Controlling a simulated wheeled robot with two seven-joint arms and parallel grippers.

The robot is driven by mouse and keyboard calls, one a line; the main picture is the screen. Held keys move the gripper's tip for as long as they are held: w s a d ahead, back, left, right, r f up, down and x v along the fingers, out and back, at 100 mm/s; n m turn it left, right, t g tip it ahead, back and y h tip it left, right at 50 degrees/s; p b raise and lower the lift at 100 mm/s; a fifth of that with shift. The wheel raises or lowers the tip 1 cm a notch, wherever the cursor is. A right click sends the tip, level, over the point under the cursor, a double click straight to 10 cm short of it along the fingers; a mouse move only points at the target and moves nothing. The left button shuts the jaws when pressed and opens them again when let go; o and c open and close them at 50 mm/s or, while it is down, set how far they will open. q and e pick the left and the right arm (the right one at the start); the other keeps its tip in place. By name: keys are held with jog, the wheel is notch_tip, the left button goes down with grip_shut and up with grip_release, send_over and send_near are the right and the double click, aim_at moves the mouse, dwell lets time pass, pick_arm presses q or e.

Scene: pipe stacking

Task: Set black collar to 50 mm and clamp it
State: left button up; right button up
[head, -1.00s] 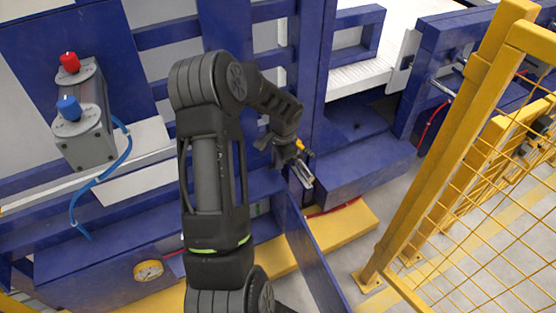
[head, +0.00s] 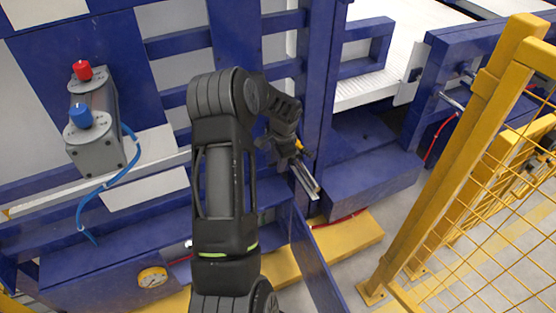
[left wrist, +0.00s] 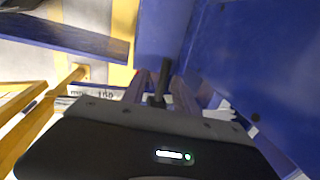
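My left gripper (head: 308,182) is at the blue frame, right of centre in the head view, with its fingers pointing down and right. Silver strips show at its tip; the gap between the fingers is too small to read there. In the left wrist view a scale plate (left wrist: 92,95) with the marks "mm" and "150" lies left of the gripper's dark body. A thin black bar (left wrist: 165,78) stands upright in front of the gripper; I cannot tell whether it is part of the black collar or whether the fingers touch it. The collar is not clearly visible. My right gripper is not in view.
A grey box with a red knob (head: 82,71) and a blue knob (head: 80,116) is on the left.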

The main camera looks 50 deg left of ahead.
pick_arm(q)
jog(key=shift+r, duration=0.1)
notch_tip(320, 180, up, 7)
jog(key=d, duration=0.1)
jog(key=shift+s+d+r, duration=0.2)
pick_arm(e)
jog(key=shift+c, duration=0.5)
